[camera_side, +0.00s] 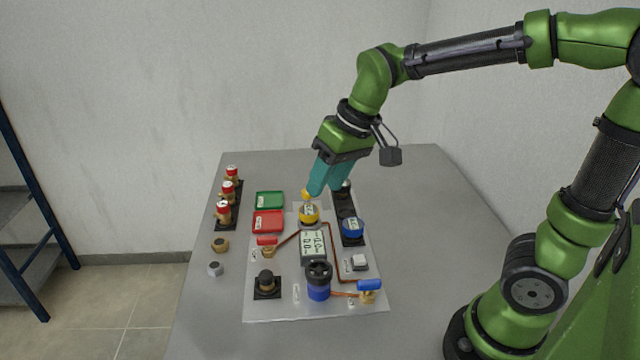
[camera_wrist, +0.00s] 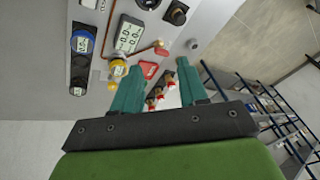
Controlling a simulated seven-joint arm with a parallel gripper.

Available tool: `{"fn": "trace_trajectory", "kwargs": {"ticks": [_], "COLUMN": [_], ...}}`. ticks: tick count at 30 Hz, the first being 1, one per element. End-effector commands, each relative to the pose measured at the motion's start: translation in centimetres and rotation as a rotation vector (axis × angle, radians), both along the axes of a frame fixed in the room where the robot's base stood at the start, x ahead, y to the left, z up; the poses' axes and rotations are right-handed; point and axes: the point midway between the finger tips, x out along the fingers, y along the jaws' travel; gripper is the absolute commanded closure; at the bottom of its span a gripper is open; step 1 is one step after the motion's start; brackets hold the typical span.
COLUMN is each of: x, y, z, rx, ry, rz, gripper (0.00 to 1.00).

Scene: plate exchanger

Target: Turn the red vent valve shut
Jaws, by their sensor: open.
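The red vent valve (camera_side: 267,240) is a small red lever on a brass body at the left of the grey panel, where a copper pipe ends. Its lever lies roughly left to right in the side view. In the wrist view, the red lever (camera_wrist: 162,52) shows near the brass end of the pipe, beyond my fingers. My gripper (camera_side: 328,189) has teal fingers, spread apart with nothing seen between them. It points down above the far part of the panel, behind and to the right of the valve, near the yellow gauge (camera_side: 309,213). It also shows in the wrist view (camera_wrist: 161,72).
Red tray (camera_side: 255,221) and green tray (camera_side: 257,201) lie behind the valve. A display (camera_side: 313,244), black-topped blue unit (camera_side: 319,282), blue-handled valve (camera_side: 369,285) and black knob (camera_side: 266,280) stand nearby. A black rack holds a blue gauge (camera_side: 353,227). Red-capped fittings (camera_side: 223,211) stand left.

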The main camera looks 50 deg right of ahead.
Motion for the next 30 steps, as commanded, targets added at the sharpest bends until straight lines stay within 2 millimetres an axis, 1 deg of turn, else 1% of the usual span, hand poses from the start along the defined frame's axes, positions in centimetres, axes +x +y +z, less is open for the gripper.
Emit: {"fn": "trace_trajectory", "kwargs": {"ticks": [1, 5, 6, 9, 12, 14, 16, 18, 21, 23, 26, 30], "x": [2.0, 6.6, 8.0, 11.3, 14.0, 15.0, 15.7, 15.6, 15.2, 15.2, 15.2, 15.1], "y": [0.3, 0.8, 1.1, 1.6, 2.1, 2.2, 2.1, 2.2, 2.3, 2.3, 2.3, 2.3], "z": [-0.5, -1.7, -2.2, -3.5, -4.4, -4.3, -3.2, -2.2, -2.4, -2.8, -3.9, -6.6], "rx": [-0.029, -0.112, -0.137, -0.203, -0.261, -0.288, -0.309, -0.315, -0.31, -0.31, -0.31, -0.309], "ry": [0.036, 0.11, 0.132, 0.184, 0.22, 0.229, 0.223, 0.215, 0.226, 0.225, 0.226, 0.228], "rz": [0.059, 0.229, 0.287, 0.446, 0.609, 0.697, 0.781, 0.84, 0.89, 0.903, 0.904, 0.904], "gripper": [0.57, 0.57, 0.57, 0.57, 0.57, 0.57, 0.57, 0.57, 0.57, 0.57, 0.57, 0.57]}}
